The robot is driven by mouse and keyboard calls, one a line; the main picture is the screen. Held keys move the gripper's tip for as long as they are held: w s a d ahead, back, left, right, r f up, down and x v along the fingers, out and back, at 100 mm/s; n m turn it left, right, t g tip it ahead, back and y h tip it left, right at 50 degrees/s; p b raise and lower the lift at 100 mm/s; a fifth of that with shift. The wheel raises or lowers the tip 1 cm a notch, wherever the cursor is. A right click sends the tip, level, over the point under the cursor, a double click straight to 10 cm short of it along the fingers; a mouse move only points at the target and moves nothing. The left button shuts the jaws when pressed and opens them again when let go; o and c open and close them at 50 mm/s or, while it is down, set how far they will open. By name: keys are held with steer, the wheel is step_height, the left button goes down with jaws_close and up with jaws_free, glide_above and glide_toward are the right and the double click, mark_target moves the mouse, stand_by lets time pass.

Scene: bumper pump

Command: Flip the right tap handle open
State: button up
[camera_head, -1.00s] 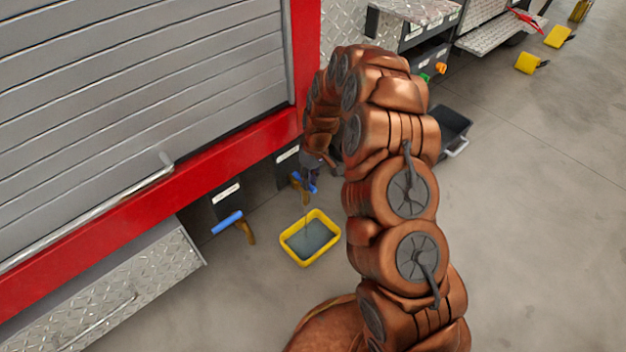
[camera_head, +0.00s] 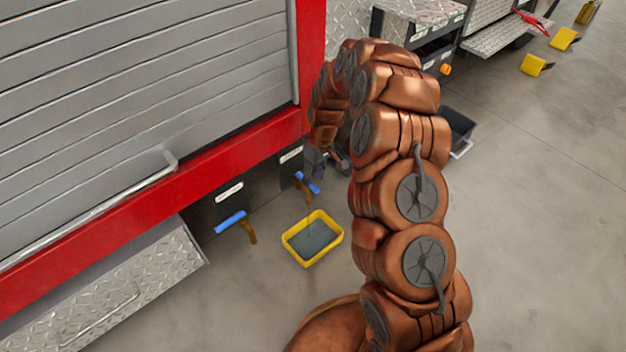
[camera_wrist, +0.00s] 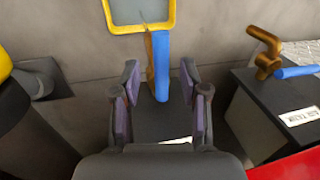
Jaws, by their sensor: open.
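The right tap's blue handle (camera_head: 307,183) shows below my gripper (camera_head: 322,165) in the head view. In the wrist view this blue handle (camera_wrist: 161,66) lies alongside the brass spout (camera_wrist: 150,62), pointing at the yellow tray. My gripper (camera_wrist: 160,100) is open, with one finger on each side of the handle's near end. I see gaps between handle and fingers. A thin line, like a stream, runs from the tap into the tray in the head view. The tap's base is partly hidden by my gripper.
The yellow tray (camera_head: 288,241) stands on the floor under the right tap. The left tap's blue handle (camera_head: 230,221) sits crosswise to its brass spout. The red truck edge (camera_head: 235,165) runs above both taps. A dark bin (camera_head: 458,130) stands behind my arm.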

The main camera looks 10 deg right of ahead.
step_height(320, 180, up, 10)
steer(key=d, duration=0.1)
steer(key=shift+w+d+f, duration=0.15)
steer(key=shift+w+d, duration=0.2)
steer(key=shift+w, duration=0.05)
steer(key=s+a+r+p, duration=0.1)
steer(key=s+r+p, duration=0.5)
steer(key=r, duration=0.4)
steer(key=s+a+r+m+p, duration=0.1)
steer(key=s+r+p, duration=0.4)
steer(key=r, duration=0.5)
steer(key=s+a+r+p, duration=0.2)
steer(key=s+r+p, duration=0.4)
steer(key=r, duration=0.4)
steer(key=s+d+r+m+h+p, duration=0.1)
steer(key=s+d+r+m+p, duration=0.1)
steer(key=s+r+p, duration=0.7)
steer(key=s+d+r+m+h+p, duration=0.1)
steer(key=s+d+r+m+p, duration=0.1)
steer(key=s+r+p, duration=0.7)
steer(key=s+r, duration=0.2)
steer(key=s, duration=0.4)
steer(key=shift+s+r+m+g, duration=0.2)
steer(key=shift+r+m+g, duration=0.1)
steer(key=shift+r+g, duration=0.1)
